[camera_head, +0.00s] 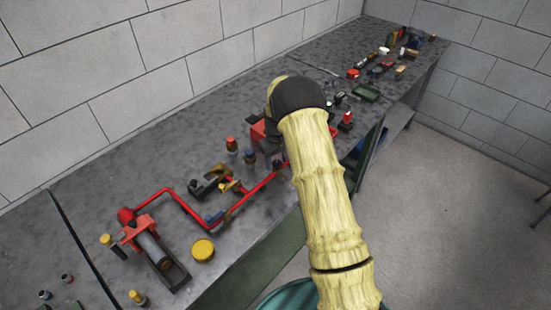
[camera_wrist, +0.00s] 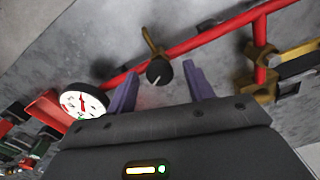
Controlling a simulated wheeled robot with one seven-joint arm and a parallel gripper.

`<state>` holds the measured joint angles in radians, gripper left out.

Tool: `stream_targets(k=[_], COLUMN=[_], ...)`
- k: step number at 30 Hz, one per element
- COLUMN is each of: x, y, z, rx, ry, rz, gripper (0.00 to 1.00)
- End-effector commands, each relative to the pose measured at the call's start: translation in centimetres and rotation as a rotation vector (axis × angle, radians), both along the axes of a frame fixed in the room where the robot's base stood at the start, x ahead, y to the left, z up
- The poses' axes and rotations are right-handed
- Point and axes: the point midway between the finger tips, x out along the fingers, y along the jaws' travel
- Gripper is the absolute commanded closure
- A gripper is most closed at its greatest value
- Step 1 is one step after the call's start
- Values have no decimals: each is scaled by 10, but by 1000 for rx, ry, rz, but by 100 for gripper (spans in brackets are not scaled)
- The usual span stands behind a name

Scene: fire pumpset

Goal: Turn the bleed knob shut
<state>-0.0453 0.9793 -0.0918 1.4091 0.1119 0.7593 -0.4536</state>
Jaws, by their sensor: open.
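The bleed knob (camera_wrist: 158,73), small, round and black with a pale line on its face, shows in the wrist view. It sits at the end of a brass stem (camera_wrist: 150,42) by the red pipe (camera_wrist: 205,37). My gripper (camera_wrist: 161,69) is open, its two purple fingers apart. In this view the knob lies between the fingertips, nearer the left one, with a gap on each side. I cannot tell how far the tips are from it in depth. In the head view my yellow arm hides the knob and gripper.
A white-faced gauge (camera_wrist: 83,101) stands left of my fingers, and a brass fitting (camera_wrist: 262,60) sits on the pipe branch to the right. In the head view the red pipework (camera_head: 178,206), a yellow-topped can (camera_head: 203,250) and several small items occupy the grey bench (camera_head: 110,180) along the wall.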

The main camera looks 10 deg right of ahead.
Motion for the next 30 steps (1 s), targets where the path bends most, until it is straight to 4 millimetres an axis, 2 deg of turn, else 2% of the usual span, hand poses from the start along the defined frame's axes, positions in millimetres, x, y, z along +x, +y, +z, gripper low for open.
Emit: stream_targets(k=[8,11,15,17,30], x=[0,0,0,0,1], y=[0,0,0,7,2], z=[-2,-2,-2,-2,-2], rx=[-1,-1,-1,-1,1], ry=[-1,-1,-1,-1,-2], rz=[0,0,0,3,-75], gripper=[48,64,91,92,92])
